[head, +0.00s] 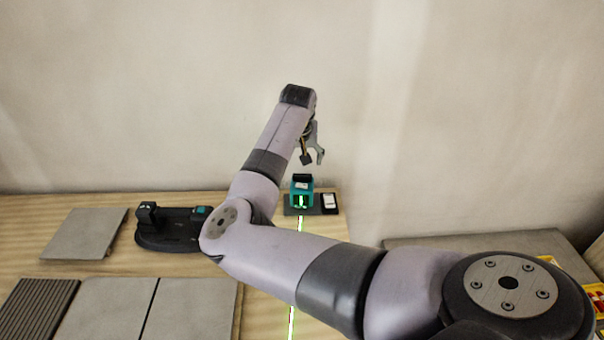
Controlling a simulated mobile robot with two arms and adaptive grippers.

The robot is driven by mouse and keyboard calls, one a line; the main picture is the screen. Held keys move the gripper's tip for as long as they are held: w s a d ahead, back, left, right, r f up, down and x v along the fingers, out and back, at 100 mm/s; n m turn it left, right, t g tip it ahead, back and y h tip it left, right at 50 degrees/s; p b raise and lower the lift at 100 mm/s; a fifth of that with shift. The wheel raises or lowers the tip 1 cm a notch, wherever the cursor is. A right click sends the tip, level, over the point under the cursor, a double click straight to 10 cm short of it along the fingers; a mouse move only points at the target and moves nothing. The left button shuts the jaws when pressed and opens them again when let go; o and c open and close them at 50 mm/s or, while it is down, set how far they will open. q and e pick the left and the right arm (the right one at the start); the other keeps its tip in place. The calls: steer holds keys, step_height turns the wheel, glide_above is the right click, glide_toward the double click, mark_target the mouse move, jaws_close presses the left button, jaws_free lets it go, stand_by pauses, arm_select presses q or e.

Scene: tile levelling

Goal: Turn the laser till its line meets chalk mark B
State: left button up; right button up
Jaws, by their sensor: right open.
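The laser (301,189) is a small teal box with a black top, standing on a dark plate (315,210) at the wall end of the wooden surface. A bright green laser line (292,322) runs from it toward the front of the picture, partly hidden by my right arm. I cannot make out chalk mark B. My right gripper (313,160) is open and empty, just above the laser and apart from it. My left gripper is out of view.
Grey tiles (190,312) and a ribbed dark tile (36,308) lie at the front left. Another tile (84,234) and a black tool (165,234) lie behind them. A yellow container (549,260) shows at the right. My right arm covers much of the middle.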

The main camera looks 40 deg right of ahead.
mark_target(302, 176)
steer(key=x, duration=1)
steer(key=shift+p, duration=0.4)
steer(key=shift+c, duration=0.6)
